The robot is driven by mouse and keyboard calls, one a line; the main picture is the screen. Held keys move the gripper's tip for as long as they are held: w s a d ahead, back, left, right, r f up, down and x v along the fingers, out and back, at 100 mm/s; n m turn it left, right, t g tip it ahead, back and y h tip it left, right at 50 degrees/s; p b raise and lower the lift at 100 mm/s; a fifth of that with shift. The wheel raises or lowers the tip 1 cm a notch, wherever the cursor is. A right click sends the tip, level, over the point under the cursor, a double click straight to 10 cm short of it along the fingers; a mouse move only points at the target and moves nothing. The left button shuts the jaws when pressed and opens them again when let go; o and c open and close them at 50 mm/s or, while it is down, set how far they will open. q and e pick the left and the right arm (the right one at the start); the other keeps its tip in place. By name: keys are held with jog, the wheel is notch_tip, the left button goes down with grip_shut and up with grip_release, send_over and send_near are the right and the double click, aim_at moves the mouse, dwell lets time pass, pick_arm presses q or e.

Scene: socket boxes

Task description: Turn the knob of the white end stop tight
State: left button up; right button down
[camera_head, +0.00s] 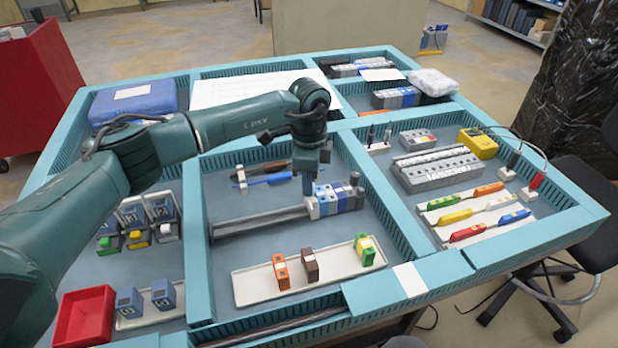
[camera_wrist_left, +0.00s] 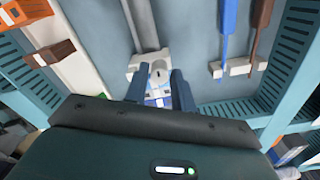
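The white end stop (camera_head: 312,209) sits at the left end of a row of blue, white and grey blocks on the rail in the middle tray. In the left wrist view the end stop (camera_wrist_left: 148,60) carries a small pale knob (camera_wrist_left: 158,72) with a dark mark. My left gripper (camera_head: 308,190) points down over the end stop. In the wrist view its two dark fingers (camera_wrist_left: 158,80) are apart, one on each side of the knob, with visible gaps. I cannot tell how deep the fingertips reach. My right gripper is not in view.
The metal rail (camera_head: 258,220) runs left from the blocks. Behind it a holder carries a blue screwdriver (camera_head: 268,179) and a brown one. In front, a white tray (camera_head: 300,284) holds orange, brown and green blocks. Teal dividers (camera_head: 380,205) border the compartment.

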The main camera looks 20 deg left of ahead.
pick_arm(q)
grip_shut()
